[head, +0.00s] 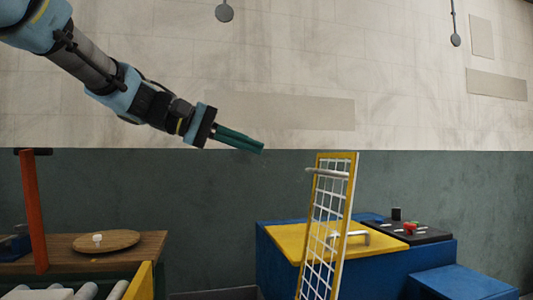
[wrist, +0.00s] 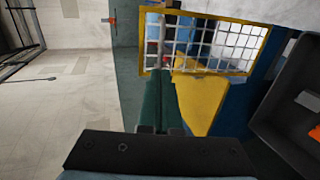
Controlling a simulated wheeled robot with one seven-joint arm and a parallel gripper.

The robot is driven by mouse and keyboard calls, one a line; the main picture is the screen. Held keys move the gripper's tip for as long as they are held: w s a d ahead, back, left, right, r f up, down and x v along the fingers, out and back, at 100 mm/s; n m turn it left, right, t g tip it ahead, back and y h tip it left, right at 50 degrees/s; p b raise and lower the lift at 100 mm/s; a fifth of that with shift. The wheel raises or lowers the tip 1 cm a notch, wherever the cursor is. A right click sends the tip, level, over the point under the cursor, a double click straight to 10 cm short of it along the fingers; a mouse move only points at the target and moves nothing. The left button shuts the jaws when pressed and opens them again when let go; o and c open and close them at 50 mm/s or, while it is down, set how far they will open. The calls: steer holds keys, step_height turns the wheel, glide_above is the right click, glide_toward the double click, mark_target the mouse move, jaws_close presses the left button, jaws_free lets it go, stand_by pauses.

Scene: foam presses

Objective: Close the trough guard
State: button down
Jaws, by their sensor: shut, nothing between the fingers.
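The trough guard (head: 351,187), a yellow-framed panel of white mesh, stands steeply upright in front of the blue machine in the head view. A pale bar handle (head: 326,172) sticks out near its top. Its lower end is cut off by the picture edge. My gripper (head: 262,149) is up and to the left of the guard, apart from it, with its teal fingers shut and empty. In the wrist view the guard (wrist: 225,14) lies across the top, beyond the fingertips of my gripper (wrist: 162,80).
A blue machine (head: 275,262) with a yellow top (head: 285,238) stands behind the guard. A black control panel with a red button (head: 410,228) is on its right. A wooden table (head: 150,243) with a round board and an orange post (head: 34,215) is at left. Space around my gripper is clear.

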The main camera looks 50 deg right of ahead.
mark_target(314, 170)
steer(key=p+x, duration=0.2)
steer(key=x, duration=1)
steer(key=shift+a, duration=0.1)
steer(key=shift+p, duration=0.3)
